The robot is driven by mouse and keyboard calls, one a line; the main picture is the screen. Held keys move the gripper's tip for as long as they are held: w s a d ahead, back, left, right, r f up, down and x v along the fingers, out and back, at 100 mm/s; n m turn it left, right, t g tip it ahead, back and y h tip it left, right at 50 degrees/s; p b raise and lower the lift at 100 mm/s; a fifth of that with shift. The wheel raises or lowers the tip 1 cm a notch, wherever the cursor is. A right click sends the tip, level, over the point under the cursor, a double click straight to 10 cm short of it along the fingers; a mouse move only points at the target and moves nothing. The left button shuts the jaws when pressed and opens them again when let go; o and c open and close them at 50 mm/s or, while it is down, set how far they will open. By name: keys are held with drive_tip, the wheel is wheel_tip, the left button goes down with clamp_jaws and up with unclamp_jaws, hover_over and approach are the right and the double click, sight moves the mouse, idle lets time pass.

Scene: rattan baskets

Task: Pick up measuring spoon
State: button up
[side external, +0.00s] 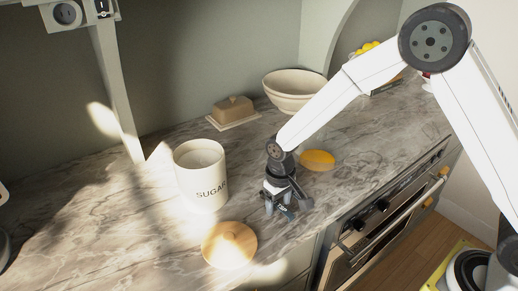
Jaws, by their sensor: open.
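My gripper (279,206) points down at the front part of the marble counter, right of the sugar jar, with its fingers open. A small dark piece with pale lettering (285,212), apparently the measuring spoon, shows at the fingertips. The fingers hide part of it, and I cannot tell whether they touch it. The rest of its shape is too small to make out.
A white jar marked SUGAR (201,177) stands open left of my gripper. A round wooden lid (229,246) lies in front. An orange oval item (317,160) lies behind right. A butter dish (233,110) and cream bowl (294,92) stand farther back. The counter edge is close.

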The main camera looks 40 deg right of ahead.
idle(0.3)
clamp_jaws()
drive_tip(key=shift+r, duration=0.1)
drive_tip(key=shift+r, duration=0.75)
drive_tip(key=s+d+r, duration=0.3)
drive_tip(key=s+r, duration=0.8)
drive_tip(key=s, duration=0.2)
drive_tip(key=shift+s+r, duration=0.15)
drive_tip(key=shift+s, duration=0.2)
